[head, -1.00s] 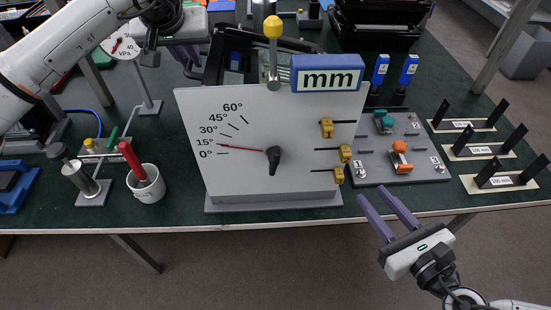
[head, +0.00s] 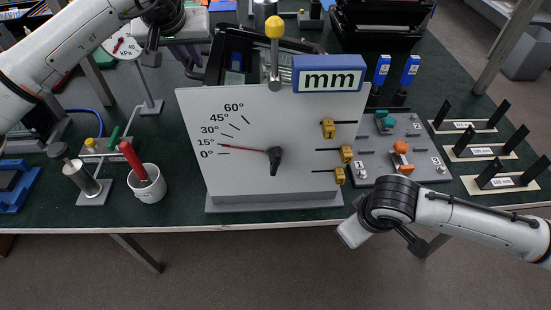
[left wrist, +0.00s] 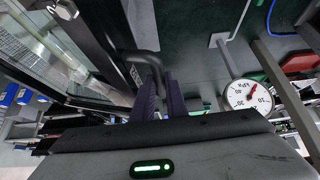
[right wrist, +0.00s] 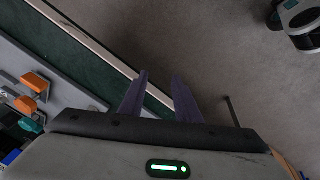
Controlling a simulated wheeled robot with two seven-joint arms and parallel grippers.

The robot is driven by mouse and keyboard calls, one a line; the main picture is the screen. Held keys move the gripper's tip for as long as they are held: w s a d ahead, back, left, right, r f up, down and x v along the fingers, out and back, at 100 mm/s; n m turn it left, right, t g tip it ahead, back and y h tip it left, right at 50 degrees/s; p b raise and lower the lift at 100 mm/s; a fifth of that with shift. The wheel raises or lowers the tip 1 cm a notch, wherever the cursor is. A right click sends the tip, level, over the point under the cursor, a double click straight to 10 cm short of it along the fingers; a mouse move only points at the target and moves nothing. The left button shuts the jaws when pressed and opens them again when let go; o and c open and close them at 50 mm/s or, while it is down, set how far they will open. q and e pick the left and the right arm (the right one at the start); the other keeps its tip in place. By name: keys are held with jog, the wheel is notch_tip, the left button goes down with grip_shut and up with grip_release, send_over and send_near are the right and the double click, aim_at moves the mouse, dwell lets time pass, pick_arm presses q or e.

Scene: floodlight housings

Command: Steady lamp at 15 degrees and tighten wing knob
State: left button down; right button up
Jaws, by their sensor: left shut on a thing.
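A light grey panel (head: 225,115) stands upright on the table with an angle scale of 0 to 60°. Its red pointer (head: 240,149) lies at about the 15° mark. A black wing knob (head: 275,158) sits at the pointer's pivot. The black lamp housing (head: 222,48) is behind the panel, largely hidden by it. My left gripper (head: 190,66) is behind the panel's left side; in the left wrist view its purple fingers (left wrist: 160,100) are shut on a dark bent handle (left wrist: 150,62). My right gripper (right wrist: 160,95) is open and empty, off the table's front edge; its fingers are hidden in the head view.
Yellow sliders (head: 328,128) stick out at the panel's right. A grey plate with knobs (head: 420,165) and labelled stands (head: 480,148) lie further right. A white cup (head: 148,186) and a dial gauge (head: 122,46) stand left. Floor in front is clear.

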aim_at(278, 159)
jog(key=w+a+r+m+t+y, duration=0.15)
jog(key=a+r, duration=0.35)
jog(key=r, duration=0.5)
jog(key=a+r+m, duration=0.3)
jog(key=a+r, duration=0.2)
jog(key=r, duration=0.4)
jog(key=w+a+r+m+y, duration=0.1)
jog(key=a+r+m, duration=0.1)
jog(key=a+r, duration=0.6)
jog(key=x, duration=0.3)
jog(key=d+x, duration=0.1)
jog(key=x, duration=0.2)
jog(key=d+x, duration=0.1)
jog(key=x, duration=0.2)
jog(key=shift+w+d+f, duration=0.1)
jog(key=shift+w+f, duration=0.25)
jog(key=shift+f, duration=0.1)
